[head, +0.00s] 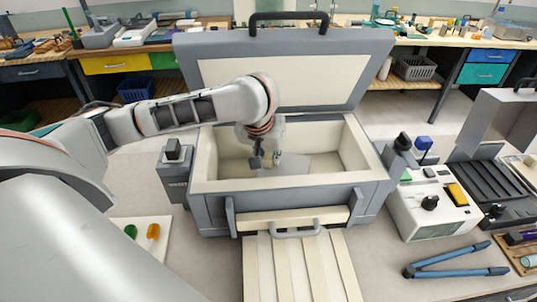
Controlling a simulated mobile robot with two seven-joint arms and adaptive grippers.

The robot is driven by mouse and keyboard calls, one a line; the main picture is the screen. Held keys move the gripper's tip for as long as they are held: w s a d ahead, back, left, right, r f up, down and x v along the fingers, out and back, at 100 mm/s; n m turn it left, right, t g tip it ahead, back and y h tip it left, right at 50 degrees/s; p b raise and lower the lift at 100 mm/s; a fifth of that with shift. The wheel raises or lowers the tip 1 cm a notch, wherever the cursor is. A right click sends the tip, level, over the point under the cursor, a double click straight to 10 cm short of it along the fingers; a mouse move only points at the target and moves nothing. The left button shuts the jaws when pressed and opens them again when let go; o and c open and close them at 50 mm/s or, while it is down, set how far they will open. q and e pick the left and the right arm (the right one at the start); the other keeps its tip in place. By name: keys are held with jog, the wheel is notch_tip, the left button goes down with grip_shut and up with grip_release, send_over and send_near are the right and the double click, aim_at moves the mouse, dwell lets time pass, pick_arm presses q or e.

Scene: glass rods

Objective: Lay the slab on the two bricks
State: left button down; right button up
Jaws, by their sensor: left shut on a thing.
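My left gripper (267,160) points down inside the box and is shut. A flat grey slab (300,164) lies at or just above the box floor, right at the fingers. The gripper appears shut on its near left part, though the contact is small and partly hidden. I cannot make out the two bricks; the slab, gripper and front wall may hide them. My right gripper is not in view.
The raised lid (290,75) stands behind my arm. A white instrument (432,207) and blue-handled tongs (455,265) lie to the right. A slatted cream board (300,268) is in front.

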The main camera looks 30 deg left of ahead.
pick_arm(q)
jog(key=c, duration=1.7)
grip_release()
jog(key=shift+f, duration=0.1)
jog(key=shift+v, duration=6)
